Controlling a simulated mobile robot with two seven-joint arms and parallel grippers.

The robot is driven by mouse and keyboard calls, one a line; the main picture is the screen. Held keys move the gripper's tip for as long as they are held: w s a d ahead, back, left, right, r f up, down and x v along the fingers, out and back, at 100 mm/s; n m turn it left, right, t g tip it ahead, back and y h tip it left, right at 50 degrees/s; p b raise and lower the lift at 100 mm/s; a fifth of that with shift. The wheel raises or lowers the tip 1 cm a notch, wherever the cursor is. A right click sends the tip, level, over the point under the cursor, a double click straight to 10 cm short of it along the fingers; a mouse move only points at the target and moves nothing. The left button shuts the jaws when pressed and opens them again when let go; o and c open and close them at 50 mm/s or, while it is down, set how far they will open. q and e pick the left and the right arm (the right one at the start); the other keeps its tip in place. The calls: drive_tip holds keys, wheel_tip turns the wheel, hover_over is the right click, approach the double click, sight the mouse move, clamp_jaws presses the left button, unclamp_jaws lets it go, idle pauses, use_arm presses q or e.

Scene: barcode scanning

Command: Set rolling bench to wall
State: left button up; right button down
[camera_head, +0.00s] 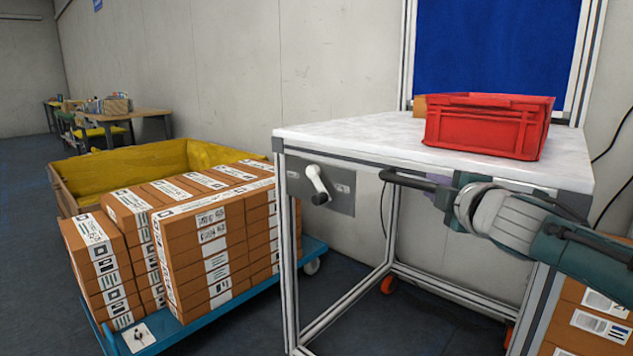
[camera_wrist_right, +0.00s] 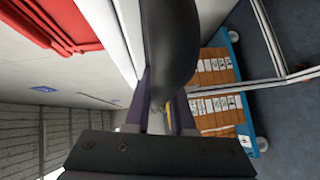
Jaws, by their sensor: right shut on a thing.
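The rolling bench (camera_head: 380,135) has a white top, a grey metal frame and orange-red castors. It stands at the centre right in the head view. A dark bar handle (camera_head: 408,181) sticks out along its front edge. My right gripper (camera_head: 443,192) is shut on this handle; the wrist view shows the purple fingers (camera_wrist_right: 160,105) on both sides of the dark handle (camera_wrist_right: 170,40). The pale wall (camera_head: 270,70) runs behind the bench. The gap between bench and wall is partly hidden. My left gripper is not in view.
A red crate (camera_head: 488,125) sits on the bench top. A blue trolley (camera_head: 190,335) loaded with brown boxes (camera_head: 215,245) stands close to the bench's left side. More boxes (camera_head: 590,315) are at lower right. A yellow-lined bin (camera_head: 120,170) is behind the trolley.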

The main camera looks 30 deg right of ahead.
drive_tip(key=shift+d+r, duration=0.2)
drive_tip(key=shift+r, duration=0.3)
drive_tip(key=c, duration=1.1)
unclamp_jaws()
drive_tip(key=shift+c, duration=0.2)
drive_tip(key=o, duration=0.4)
drive_tip(key=shift+s+f, duration=0.1)
drive_tip(key=shift+f, duration=0.05)
drive_tip(key=p+v, duration=0.1)
drive_tip(key=v, duration=0.4)
drive_tip(key=p+v, duration=0.2)
drive_tip(key=v, duration=0.3)
drive_tip(key=shift+a+f, duration=0.1)
drive_tip(key=shift+f, duration=0.15)
